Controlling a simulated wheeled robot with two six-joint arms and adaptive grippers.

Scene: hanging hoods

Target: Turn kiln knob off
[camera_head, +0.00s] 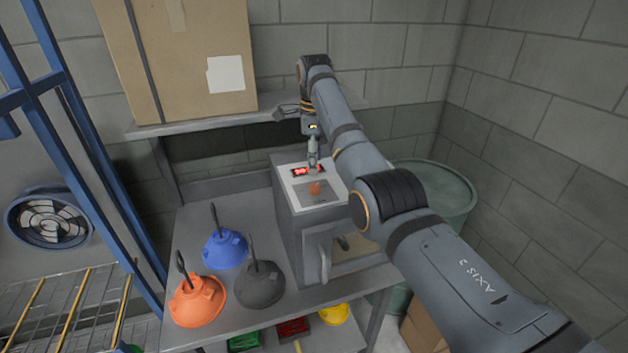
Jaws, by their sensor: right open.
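The kiln (287,225) is a grey box standing on a grey metal table against the wall. Its light top panel has a lit red display (300,171) and, nearer to me, an orange knob (315,188). My right arm reaches over the kiln from the right. My right gripper (313,165) points down over the display end of the panel, just behind the knob. It is open and looks empty; whether a fingertip touches the panel cannot be told. My left gripper is out of view.
Blue (225,249), orange (197,301) and dark grey (260,287) hoods stand on the table (190,223) left of the kiln. A cardboard box (185,70) sits on the shelf (160,130) above. A green barrel (440,190) stands at right. A blue frame is at left.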

